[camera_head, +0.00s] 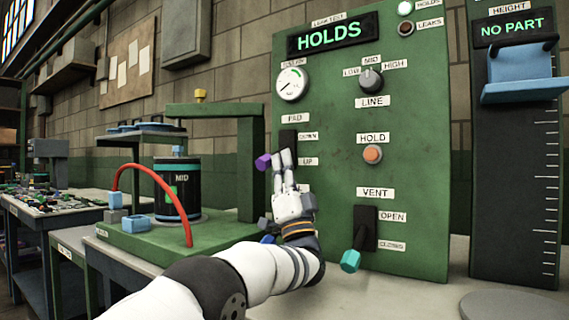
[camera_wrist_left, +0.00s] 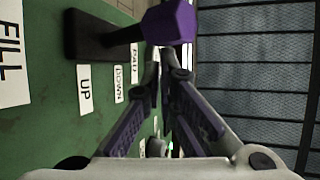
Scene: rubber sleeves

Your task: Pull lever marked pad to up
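The PAD lever has a purple knob (camera_head: 263,161) that sticks out from its dark slot plate (camera_head: 288,139) on the green panel. The DOWN label (camera_head: 308,136) is above the UP label (camera_head: 308,161). In the left wrist view the purple knob (camera_wrist_left: 170,24) is at the top, nearer the DOWN and PAD labels than UP (camera_wrist_left: 85,89). My left gripper (camera_head: 286,155) is at the lever, its fingertips close beside the knob. In the wrist view its fingers (camera_wrist_left: 161,68) converge nearly together; I cannot tell whether they touch the knob. My right gripper is not in view.
The green panel (camera_head: 430,180) also carries a gauge (camera_head: 291,84), a LINE selector (camera_head: 370,79), an orange HOLD button (camera_head: 372,154) and a VENT lever with a teal knob (camera_head: 350,261). A red hose (camera_head: 150,172) arches over the test stand left of my arm.

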